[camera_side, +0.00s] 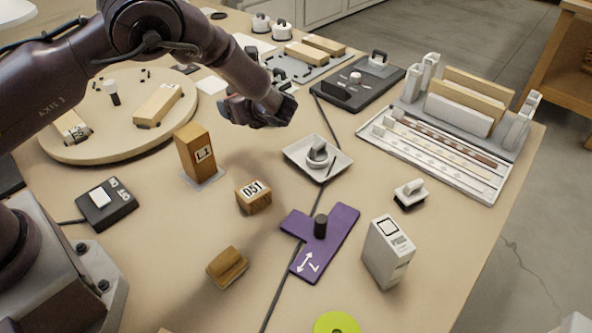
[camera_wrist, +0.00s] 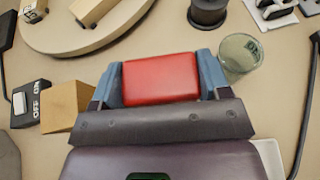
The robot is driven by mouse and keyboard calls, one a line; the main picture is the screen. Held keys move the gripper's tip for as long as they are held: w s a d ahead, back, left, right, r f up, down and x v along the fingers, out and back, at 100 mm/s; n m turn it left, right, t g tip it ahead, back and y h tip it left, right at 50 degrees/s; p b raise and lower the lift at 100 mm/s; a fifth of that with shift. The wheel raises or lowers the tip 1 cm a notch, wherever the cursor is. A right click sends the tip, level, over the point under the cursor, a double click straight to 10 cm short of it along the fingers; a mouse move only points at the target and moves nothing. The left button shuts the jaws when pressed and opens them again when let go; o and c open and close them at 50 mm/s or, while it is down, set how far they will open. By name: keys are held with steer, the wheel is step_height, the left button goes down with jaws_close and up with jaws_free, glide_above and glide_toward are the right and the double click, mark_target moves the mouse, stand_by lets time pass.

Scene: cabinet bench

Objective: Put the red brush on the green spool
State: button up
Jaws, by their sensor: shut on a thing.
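My gripper (camera_side: 250,115) is raised over the far middle of the bench. In the wrist view its blue fingers (camera_wrist: 160,82) are shut on the sides of a red block-shaped thing, the red brush (camera_wrist: 160,76). The brush's underside is hidden there, and the brush cannot be made out in the side view. A round lime-green thing with a hole in its middle, seemingly the green spool (camera_side: 324,323), lies at the bottom edge of the side view, partly cut off. It is far from my gripper, toward the near side.
A tall wooden block (camera_side: 194,152) stands left. A grey-green cup (camera_wrist: 240,57) is beside my gripper.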

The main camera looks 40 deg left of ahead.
step_height(320, 180, up, 10)
steer(key=shift+r, duration=0.1)
steer(key=s+d+f+n+g+h, duration=0.1)
steer(key=s+d+f+n+g, duration=0.2)
steer(key=s+d, duration=0.1)
steer(key=s+d+f+n+g, duration=0.3)
steer(key=s+d+g, duration=0.1)
steer(key=d, duration=0.2)
steer(key=s+d+f+n+g+h, duration=0.1)
steer(key=s+d+f+n+g, duration=0.2)
steer(key=d+f+g, duration=0.1)
steer(key=shift+s+d+f+n+h, duration=0.1)
steer(key=shift+s+d+n+h, duration=0.2)
steer(key=shift+s+d+n, duration=0.15)
steer(key=s+d+n+g+h, duration=0.3)
steer(key=d+n+h, duration=0.1)
steer(key=d, duration=0.2)
step_height(320, 180, up, 11)
steer(key=n+t+h, duration=1.2)
steer(key=n+h, duration=0.8)
steer(key=n, duration=0.4)
glide_above(340, 325)
steer(key=s, duration=0.2)
steer(key=f, duration=1.3)
steer(key=shift+w+d+f, duration=0.25)
steer(key=shift+w, duration=0.1)
